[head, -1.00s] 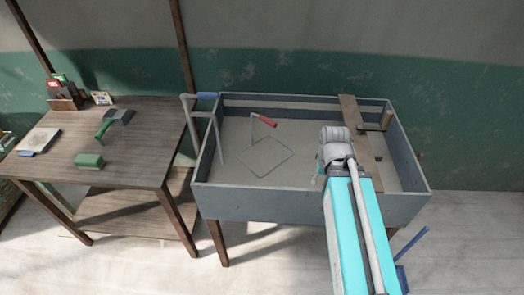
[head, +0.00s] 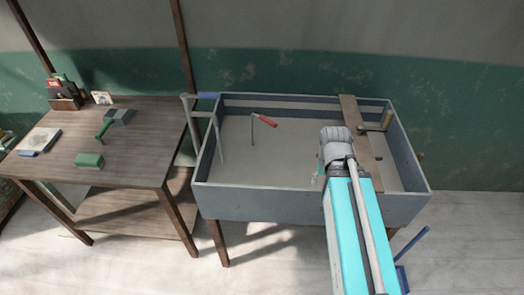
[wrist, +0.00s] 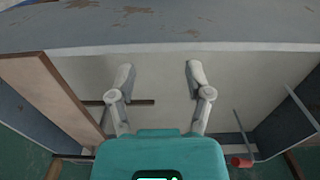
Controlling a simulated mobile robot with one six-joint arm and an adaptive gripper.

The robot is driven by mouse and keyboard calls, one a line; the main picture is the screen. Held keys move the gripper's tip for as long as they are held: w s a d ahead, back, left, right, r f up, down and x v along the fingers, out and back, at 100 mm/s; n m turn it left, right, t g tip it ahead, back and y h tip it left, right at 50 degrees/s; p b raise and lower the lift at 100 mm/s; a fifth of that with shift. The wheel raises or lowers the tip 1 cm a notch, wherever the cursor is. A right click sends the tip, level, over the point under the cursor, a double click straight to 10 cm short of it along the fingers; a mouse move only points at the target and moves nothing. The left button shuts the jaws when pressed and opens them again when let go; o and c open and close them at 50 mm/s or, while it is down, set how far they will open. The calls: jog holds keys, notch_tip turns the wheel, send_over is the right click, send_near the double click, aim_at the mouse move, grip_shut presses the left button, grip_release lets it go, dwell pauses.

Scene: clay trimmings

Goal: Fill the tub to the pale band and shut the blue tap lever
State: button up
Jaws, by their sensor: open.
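The grey-blue tub (head: 270,207) stands on wooden legs, with a pale band (head: 290,105) along its inner back wall. A flat grey surface fills its inside; I cannot tell how deep the water is. The tap pipe (head: 187,118) rises at the tub's left end, with the blue lever (head: 207,95) lying roughly level on top. Flow from the tap cannot be made out. My gripper (wrist: 158,75) is open and empty over the tub's right half, its two fingers apart. In the head view my wrist mostly hides it.
A wooden plank (head: 360,145) lies across the tub's right side. A wooden table (head: 130,150) with several tools stands left. A blue-handled tool (head: 413,243) is at lower right.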

jog(key=shift+w, duration=0.1)
jog(key=c, duration=0.3)
jog(key=shift+w+a, duration=0.2)
jog(key=shift+a, duration=0.05)
jog(key=shift+c, duration=1.1)
jog(key=w+a+y, duration=0.1)
jog(key=w, duration=0.1)
jog(key=w+a+y, duration=0.1)
jog(key=w+a, duration=0.1)
jog(key=w+a+y, duration=0.1)
jog(key=w+a, duration=0.1)
jog(key=shift+a+r+n, duration=0.25)
jog(key=shift+r+n, duration=0.05)
grip_shut()
jog(key=w+a+r+n+g+y, duration=0.2)
jog(key=w+a+r+y, duration=0.5)
jog(key=w+a, duration=0.3)
jog(key=w+a+r+n+g+y, duration=0.2)
jog(key=w+a+r+y, duration=0.5)
jog(key=w+a+r, duration=0.3)
jog(key=w+a, duration=0.1)
jog(key=w, duration=0.3)
jog(key=shift+w+a, duration=0.15)
jog(key=shift+w, duration=0.2)
jog(key=shift+r, duration=0.1)
